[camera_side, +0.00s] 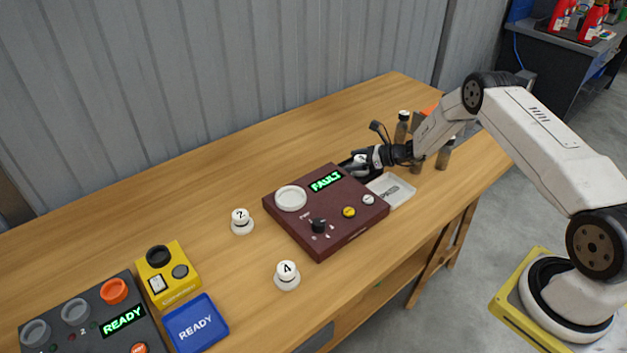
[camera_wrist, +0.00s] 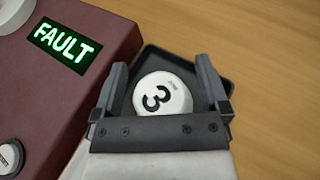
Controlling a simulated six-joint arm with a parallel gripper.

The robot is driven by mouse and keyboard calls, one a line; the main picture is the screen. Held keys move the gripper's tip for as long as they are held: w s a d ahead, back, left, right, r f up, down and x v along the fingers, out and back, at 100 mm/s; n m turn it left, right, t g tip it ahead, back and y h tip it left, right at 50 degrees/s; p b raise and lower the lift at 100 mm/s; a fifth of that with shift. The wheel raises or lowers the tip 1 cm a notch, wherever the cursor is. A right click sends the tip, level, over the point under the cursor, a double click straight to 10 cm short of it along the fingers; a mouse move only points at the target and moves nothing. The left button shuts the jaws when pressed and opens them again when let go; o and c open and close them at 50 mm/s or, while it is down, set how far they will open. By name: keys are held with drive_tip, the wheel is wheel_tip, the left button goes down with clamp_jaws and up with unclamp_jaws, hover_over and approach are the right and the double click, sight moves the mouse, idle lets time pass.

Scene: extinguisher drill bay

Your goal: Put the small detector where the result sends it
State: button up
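A small white detector marked 3 (camera_wrist: 163,96) sits in a dark tray (camera_wrist: 172,60) beside the maroon tester (camera_wrist: 85,95). It also shows in the side view (camera_side: 360,159), partly hidden by my gripper (camera_side: 366,157). In the wrist view my gripper (camera_wrist: 160,64) has one finger on each side of the detector, with a gap on both sides, so it is open around it. The tester's screen (camera_side: 326,181) reads FAULT in green, and its round white pad (camera_side: 291,198) is empty. A pale tray (camera_side: 396,191) lies right of the tester; its label is too small to read.
Detectors marked 2 (camera_side: 241,221) and 4 (camera_side: 287,275) stand on the bench left of the tester. Dark bottles (camera_side: 402,128) stand close to my wrist.

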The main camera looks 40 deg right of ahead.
sight(361, 158)
drive_tip(key=shift+r, duration=0.2)
drive_tip(key=shift+s+d, duration=0.1)
drive_tip(key=shift+v, duration=3.65)
